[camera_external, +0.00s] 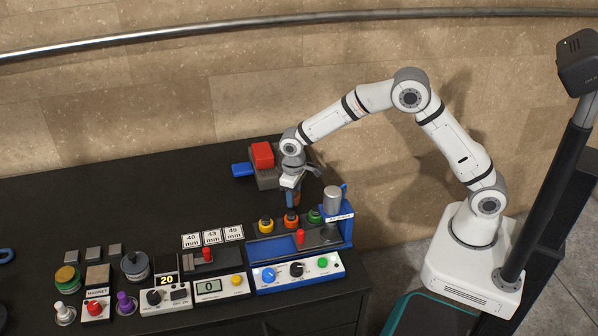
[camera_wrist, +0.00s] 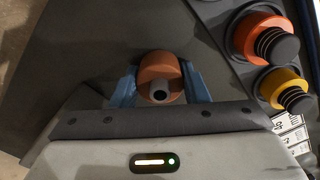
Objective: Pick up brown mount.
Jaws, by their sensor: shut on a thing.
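The brown mount (camera_wrist: 155,68) is a short brown cylinder with a dark grey stud in its middle. In the wrist view it sits between the two blue fingers of my gripper (camera_wrist: 160,86), which are shut on its sides. In the external view my gripper (camera_external: 293,197) points down just behind the row of coloured mounts. There the brown mount is small and mostly hidden by the fingers. I cannot tell whether it touches the black table (camera_external: 120,200).
A yellow mount (camera_external: 266,225), an orange mount (camera_external: 291,217) and a green mount (camera_external: 315,214) stand in front of my gripper. The blue press (camera_external: 344,228) with a grey cylinder is at right. A red and grey vise (camera_external: 262,157) stands behind. The table's left rear is clear.

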